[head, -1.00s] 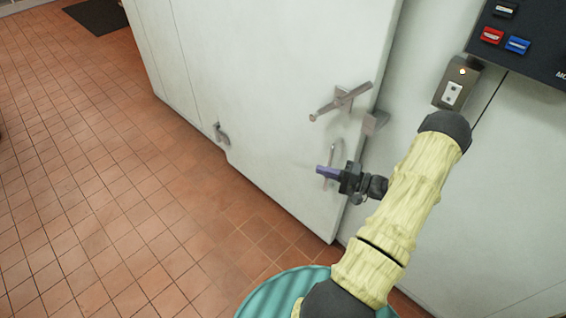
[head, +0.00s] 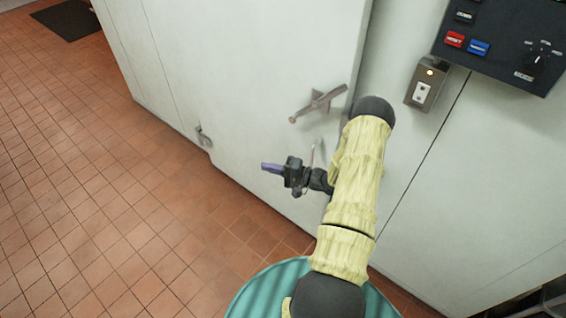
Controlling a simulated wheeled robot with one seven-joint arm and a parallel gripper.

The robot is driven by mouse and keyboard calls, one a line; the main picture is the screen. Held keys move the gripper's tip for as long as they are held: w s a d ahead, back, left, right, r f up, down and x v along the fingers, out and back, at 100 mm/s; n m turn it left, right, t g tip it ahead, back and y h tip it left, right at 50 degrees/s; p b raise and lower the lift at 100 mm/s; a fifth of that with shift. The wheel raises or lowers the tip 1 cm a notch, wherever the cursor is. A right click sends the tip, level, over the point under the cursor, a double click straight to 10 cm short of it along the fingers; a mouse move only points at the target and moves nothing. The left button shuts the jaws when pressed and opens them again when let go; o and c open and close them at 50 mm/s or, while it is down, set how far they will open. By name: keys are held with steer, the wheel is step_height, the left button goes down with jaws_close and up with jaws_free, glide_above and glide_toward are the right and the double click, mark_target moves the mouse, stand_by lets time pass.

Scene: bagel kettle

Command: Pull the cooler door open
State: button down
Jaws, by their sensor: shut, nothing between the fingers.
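The cooler door (head: 240,75) is a large white panel in the middle of the head view. Its metal lever handle (head: 318,103) sticks out near the right edge. A thin upright pull (head: 313,155) shows lower down, partly hidden behind my gripper and arm. My gripper (head: 272,168), with purple fingers, is shut and empty. It appears in front of the door's lower part, below and left of the lever handle, pointing left and not gripping either handle. My arm hides the door's lower right edge, so I cannot tell whether the door stands ajar.
A metal hinge (head: 203,135) sits at the door's lower left. A switch box (head: 425,85) with a lit orange lamp and a dark control panel (head: 500,45) are on the right. Open red tile floor (head: 100,190) lies to the left, with a dark mat (head: 68,18) at the back.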

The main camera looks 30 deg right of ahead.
steer(key=shift+a, duration=0.65)
steer(key=shift+d, duration=0.1)
stand_by(1.2)
steer(key=s+d+b, duration=0.3)
steer(key=d+b, duration=0.2)
steer(key=d, duration=0.7)
steer(key=shift+d, duration=0.35)
